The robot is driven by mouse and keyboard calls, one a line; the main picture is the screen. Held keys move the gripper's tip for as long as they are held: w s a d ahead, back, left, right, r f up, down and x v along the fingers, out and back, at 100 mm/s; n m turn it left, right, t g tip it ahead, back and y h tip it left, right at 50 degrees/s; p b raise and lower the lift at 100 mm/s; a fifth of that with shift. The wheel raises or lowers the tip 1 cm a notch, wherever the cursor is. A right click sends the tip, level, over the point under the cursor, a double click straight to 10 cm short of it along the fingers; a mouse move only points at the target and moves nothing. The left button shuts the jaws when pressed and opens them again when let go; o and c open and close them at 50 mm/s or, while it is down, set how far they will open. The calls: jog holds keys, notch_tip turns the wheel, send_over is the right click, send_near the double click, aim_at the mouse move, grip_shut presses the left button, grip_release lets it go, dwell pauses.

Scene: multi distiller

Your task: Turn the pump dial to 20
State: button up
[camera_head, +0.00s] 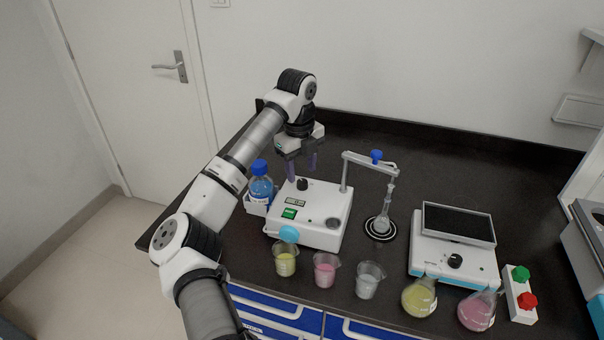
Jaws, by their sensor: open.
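The pump appears to be the white box (322,230) near the table's middle left. It has a small display, a green switch (289,213), a light blue round part (289,233) at its front and a black dial (302,184) on top. The display's digits are too small to read. My gripper (302,169) points down with its two fingers apart and empty, close above and behind the dial in the picture. I cannot tell whether the fingers touch the dial or the exact height between them.
A blue bottle (261,186) in a white holder stands left of the pump. A stand (370,162) with a flask is to its right. Beakers of yellow (286,261), pink (326,271) and clear liquid (369,281) stand in front. A white device with a dark screen (459,222) stands farther right.

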aim_at(302, 181)
jog(key=shift+d+f+p, duration=0.1)
jog(key=shift+f+p, duration=0.2)
jog(key=shift+f, duration=1.45)
jog(key=c, duration=1)
jog(key=shift+w+m+b, duration=0.1)
jog(key=shift+m+b, duration=0.25)
jog(key=shift+m, duration=0.05)
jog(key=m+b, duration=0.1)
jog(key=m, duration=0.1)
jog(key=shift+m+b, duration=0.3)
jog(key=shift+m, duration=0.1)
jog(key=m+b, duration=0.1)
jog(key=m, duration=0.4)
jog(key=shift+m+b, duration=0.3)
jog(key=shift+b, duration=0.05)
jog(key=m, duration=0.4)
jog(key=shift+w+g, duration=0.1)
jog(key=shift+g, duration=0.2)
jog(key=shift+r+m, duration=0.1)
jog(key=shift+m, duration=2.4)
